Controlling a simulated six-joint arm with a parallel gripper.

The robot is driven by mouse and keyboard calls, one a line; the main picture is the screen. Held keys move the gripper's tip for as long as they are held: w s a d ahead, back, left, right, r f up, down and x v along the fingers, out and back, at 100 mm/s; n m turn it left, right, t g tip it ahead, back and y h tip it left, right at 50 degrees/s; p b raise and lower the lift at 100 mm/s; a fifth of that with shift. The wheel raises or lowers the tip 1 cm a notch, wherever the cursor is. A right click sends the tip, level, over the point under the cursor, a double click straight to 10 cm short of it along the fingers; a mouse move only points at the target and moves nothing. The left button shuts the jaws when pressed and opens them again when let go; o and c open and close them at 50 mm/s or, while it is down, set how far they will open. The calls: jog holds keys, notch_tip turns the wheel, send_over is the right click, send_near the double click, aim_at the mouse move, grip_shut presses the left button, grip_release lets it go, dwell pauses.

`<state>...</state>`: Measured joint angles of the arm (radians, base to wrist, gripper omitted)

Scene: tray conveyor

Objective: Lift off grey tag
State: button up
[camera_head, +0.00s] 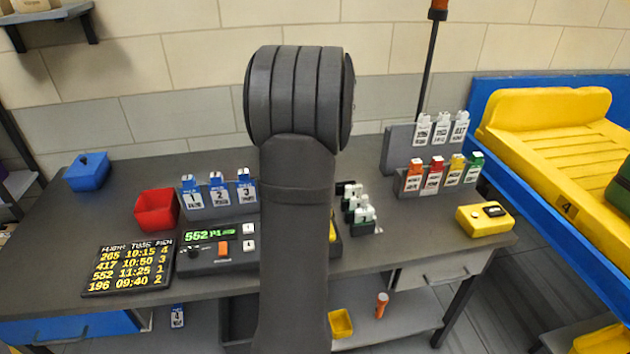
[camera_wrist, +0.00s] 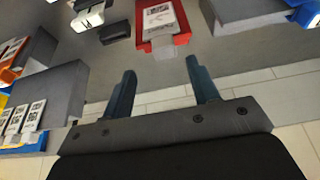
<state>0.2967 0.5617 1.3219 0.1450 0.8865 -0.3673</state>
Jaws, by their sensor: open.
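Three light grey-white tags (camera_head: 442,128) stand in the upper row of the grey rack at the back right. I cannot tell which tag is the grey one; all three look alike. My gripper (camera_wrist: 158,78) shows in the wrist view, with its two dark fingers apart and nothing between them. In the head view it is hidden behind my arm.
Orange, red, yellow and green tags (camera_head: 437,178) fill the rack's lower row. Blue-topped tags (camera_head: 218,192), a red bin (camera_head: 156,209) and a yellow device (camera_head: 484,219) are also on the table.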

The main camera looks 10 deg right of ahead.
jog(key=x, duration=0.5)
jog(key=shift+w+a+f, duration=0.1)
jog(key=shift+a+f, duration=0.2)
grip_shut()
jog(key=shift+r, duration=0.1)
jog(key=w+r+v, duration=0.1)
jog(key=v, duration=0.6)
jog(key=s, duration=1.3)
jog(key=shift+f, duration=0.35)
notch_tip(320, 180, up, 7)
jog(key=shift+f, duration=0.2)
dwell(0.4)
